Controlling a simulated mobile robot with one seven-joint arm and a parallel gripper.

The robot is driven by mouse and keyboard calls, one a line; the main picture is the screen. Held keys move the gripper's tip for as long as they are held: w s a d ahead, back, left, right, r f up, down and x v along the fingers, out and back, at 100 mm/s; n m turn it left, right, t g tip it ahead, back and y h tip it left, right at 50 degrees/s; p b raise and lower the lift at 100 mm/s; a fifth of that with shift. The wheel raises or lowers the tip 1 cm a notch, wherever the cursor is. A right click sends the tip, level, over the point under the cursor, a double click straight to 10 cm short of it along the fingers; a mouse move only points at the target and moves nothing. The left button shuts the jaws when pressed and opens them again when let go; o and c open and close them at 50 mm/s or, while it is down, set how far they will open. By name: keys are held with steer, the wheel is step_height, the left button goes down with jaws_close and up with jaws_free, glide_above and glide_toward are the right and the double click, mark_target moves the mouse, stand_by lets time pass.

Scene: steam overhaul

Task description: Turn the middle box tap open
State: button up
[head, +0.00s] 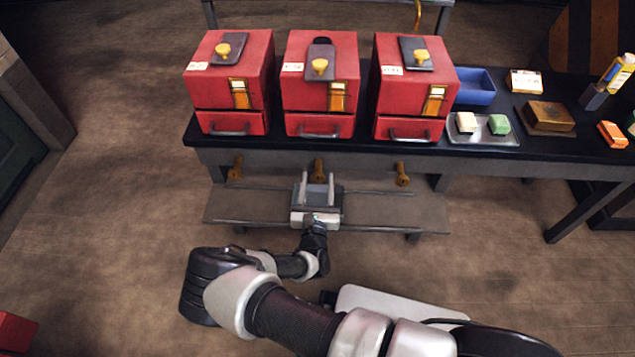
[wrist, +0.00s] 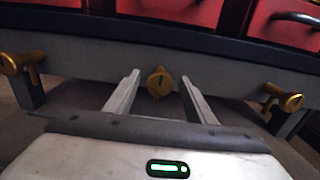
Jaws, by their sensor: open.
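Three red boxes stand in a row on the dark bench; the middle box (head: 320,82) has a drawer with a dark handle at its base. Below the bench edge, under the middle box, is a brass tap (head: 318,170). In the wrist view the middle tap (wrist: 159,82) is a round brass face with a dark slot that looks upright. My gripper (head: 318,188) is open and empty in front of this tap. In the wrist view its two fingers (wrist: 160,90) appear on either side of the tap; I cannot tell how far short of it they are.
Similar brass taps sit under the left box (head: 235,168) and right box (head: 402,174). A low shelf (head: 390,212) lies below the taps. A blue tray (head: 475,86), a metal tray (head: 483,138) with two blocks and a wooden box (head: 549,116) are on the bench at right.

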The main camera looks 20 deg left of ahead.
steer(key=c, duration=1)
steer(key=shift+n, duration=0.4)
steer(key=n, duration=0.3)
steer(key=shift+a+n+p, duration=0.1)
steer(key=shift+n+p, duration=0.2)
steer(key=shift+n, duration=0.1)
steer(key=n, duration=0.4)
steer(key=shift+f+n, duration=0.2)
steer(key=shift+n, duration=0.1)
steer(key=n, duration=0.4)
steer(key=shift+s+f+b, duration=0.1)
steer(key=shift+b, duration=0.25)
steer(key=n, duration=0.4)
steer(key=shift+n+b, duration=0.3)
